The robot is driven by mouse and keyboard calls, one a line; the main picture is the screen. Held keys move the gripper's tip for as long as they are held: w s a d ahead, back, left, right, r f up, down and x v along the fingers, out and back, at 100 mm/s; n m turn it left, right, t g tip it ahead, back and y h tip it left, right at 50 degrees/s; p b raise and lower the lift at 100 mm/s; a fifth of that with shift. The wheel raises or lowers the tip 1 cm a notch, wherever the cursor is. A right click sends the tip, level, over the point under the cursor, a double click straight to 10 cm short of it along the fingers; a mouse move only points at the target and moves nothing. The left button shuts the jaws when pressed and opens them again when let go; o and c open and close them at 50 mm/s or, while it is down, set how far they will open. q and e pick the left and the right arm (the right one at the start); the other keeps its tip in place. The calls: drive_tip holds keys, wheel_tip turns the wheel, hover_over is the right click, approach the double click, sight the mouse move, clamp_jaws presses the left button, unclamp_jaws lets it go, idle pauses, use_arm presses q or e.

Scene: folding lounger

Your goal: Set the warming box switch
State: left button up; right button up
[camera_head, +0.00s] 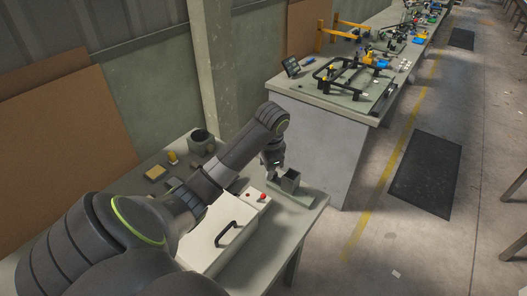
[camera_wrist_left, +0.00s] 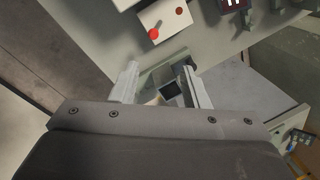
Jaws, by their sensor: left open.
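The warming box (camera_head: 222,240) is a white box with a black handle on the grey workbench. Its panel (camera_wrist_left: 165,22) carries a red knob (camera_head: 263,197) and a smaller dark red spot beside it. The red knob also shows in the left wrist view (camera_wrist_left: 153,33), off to the side of my fingers. My left gripper (camera_head: 275,168) is open and reaches over the bench's far end, above and beside the panel. In the left wrist view its two fingers (camera_wrist_left: 162,82) are spread, with a grey square holder (camera_wrist_left: 172,92) behind the gap. My right gripper is not in view.
The grey holder (camera_head: 290,181) stands on a plate at the bench end. A dark pot (camera_head: 201,142), a yellow cylinder (camera_head: 172,157) and a yellowish block (camera_head: 155,173) sit along the back. A second table (camera_head: 310,100) with black frames stands beyond. A dark mat (camera_head: 427,173) lies on the floor.

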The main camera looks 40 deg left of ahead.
use_arm(q)
drive_tip(key=s+d+b, duration=0.1)
drive_tip(key=b, duration=0.3)
approach(263, 195)
drive_tip(key=f, duration=0.3)
drive_tip(key=a+f+p, duration=0.1)
drive_tip(key=f, duration=0.1)
drive_tip(key=shift+w+f, duration=0.1)
drive_tip(key=shift+f, duration=0.2)
drive_tip(key=f, duration=0.5)
drive_tip(key=shift+w+a+f, duration=0.2)
drive_tip(key=shift+w+a, duration=0.1)
drive_tip(key=shift+a, duration=0.1)
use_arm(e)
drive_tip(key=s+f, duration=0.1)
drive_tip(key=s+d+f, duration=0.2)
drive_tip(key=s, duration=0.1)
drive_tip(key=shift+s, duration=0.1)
